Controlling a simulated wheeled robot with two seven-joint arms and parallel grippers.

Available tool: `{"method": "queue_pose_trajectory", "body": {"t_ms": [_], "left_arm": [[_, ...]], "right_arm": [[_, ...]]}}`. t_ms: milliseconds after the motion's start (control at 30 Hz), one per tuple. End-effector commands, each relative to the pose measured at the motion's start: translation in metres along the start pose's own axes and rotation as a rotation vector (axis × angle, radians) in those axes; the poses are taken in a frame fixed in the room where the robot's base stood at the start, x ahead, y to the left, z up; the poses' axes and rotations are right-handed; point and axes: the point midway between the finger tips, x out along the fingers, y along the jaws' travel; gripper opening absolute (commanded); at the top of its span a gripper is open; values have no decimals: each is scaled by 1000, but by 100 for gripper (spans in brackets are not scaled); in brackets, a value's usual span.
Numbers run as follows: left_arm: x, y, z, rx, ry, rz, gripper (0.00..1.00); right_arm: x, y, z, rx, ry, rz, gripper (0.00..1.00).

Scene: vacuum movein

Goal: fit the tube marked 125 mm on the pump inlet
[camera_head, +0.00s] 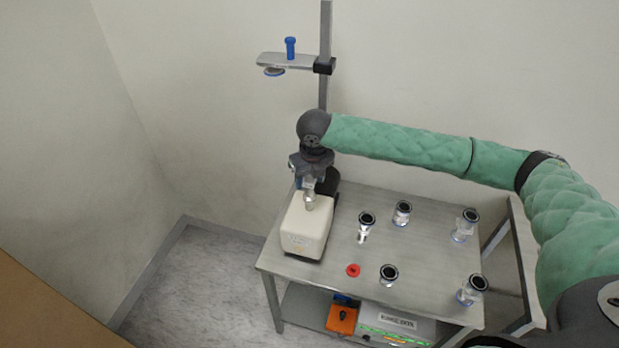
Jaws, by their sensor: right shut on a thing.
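The cream pump (306,226) stands at the left end of the metal table (430,250). Its metal inlet (310,201) stands up from the top. My right gripper (310,180) is above the inlet, shut on a small clear tube-like piece that shows only partly between the fingers. I cannot tell whether this piece touches the inlet or is just above it. Several clear tubes with dark-rimmed ends stand on the table, among them one near the pump (365,228) and one at the front (388,276). No length marks are readable. My left gripper is not in view.
A red ring (353,270) lies on the table near the pump. A grey post (325,90) behind carries a plate (287,62) with a blue piece (290,47). An orange box (342,319) sits on the lower shelf. My right arm spans above the table's back.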

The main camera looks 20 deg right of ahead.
Motion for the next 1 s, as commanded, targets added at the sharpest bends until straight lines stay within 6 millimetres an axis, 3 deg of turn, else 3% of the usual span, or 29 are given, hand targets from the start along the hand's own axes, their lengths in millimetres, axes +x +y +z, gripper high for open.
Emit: {"method": "queue_pose_trajectory", "body": {"t_ms": [1000], "left_arm": [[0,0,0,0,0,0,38]], "right_arm": [[8,0,-1,0,-1,0,24]]}}
